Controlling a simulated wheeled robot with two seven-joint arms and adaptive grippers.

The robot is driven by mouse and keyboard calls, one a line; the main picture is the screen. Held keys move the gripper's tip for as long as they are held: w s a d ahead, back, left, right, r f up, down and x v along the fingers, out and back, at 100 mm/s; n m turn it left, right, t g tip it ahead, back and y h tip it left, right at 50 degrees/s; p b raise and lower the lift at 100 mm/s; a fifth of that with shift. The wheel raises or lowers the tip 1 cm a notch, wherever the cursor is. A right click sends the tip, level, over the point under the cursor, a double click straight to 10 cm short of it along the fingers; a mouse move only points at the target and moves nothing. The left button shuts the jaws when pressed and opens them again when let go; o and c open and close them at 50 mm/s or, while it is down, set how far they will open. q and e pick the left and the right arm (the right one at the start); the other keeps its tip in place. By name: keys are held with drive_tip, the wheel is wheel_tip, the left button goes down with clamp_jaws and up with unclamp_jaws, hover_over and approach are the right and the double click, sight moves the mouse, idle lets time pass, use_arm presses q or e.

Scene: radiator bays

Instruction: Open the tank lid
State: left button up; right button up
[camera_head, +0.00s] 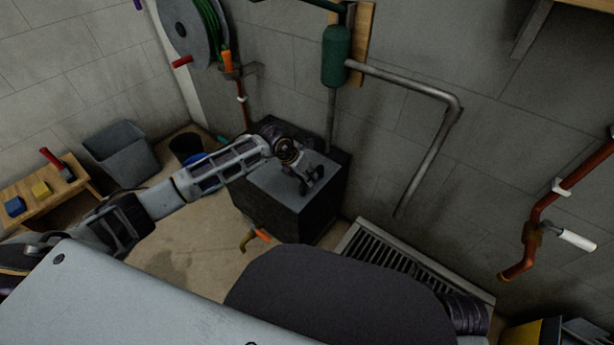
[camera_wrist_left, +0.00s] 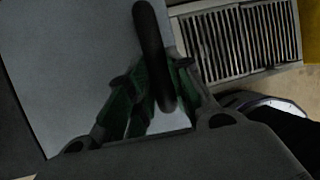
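The tank (camera_head: 288,210) is a dark box in the corner with a flat grey lid (camera_head: 268,186), which lies closed on top. The lid also shows in the left wrist view (camera_wrist_left: 62,62). A dark curved handle (camera_wrist_left: 150,50) stands on the lid in that view. My left gripper (camera_head: 311,180) is above the lid, with its fingers apart. In the left wrist view its green-padded fingers (camera_wrist_left: 158,88) are on either side of the handle; firm contact is not visible. My right gripper is out of view.
A floor grate (camera_head: 400,262) lies right of the tank. A tap with an orange handle (camera_head: 262,235) is at the tank's front. A grey bin (camera_head: 120,152) and a wooden bench (camera_head: 48,198) stand left. A grey pipe (camera_head: 432,150) hangs from the wall.

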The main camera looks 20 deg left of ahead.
use_arm(q)
clamp_jaws()
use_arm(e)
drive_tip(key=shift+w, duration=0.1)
use_arm(q)
drive_tip(key=shift+r, duration=0.1)
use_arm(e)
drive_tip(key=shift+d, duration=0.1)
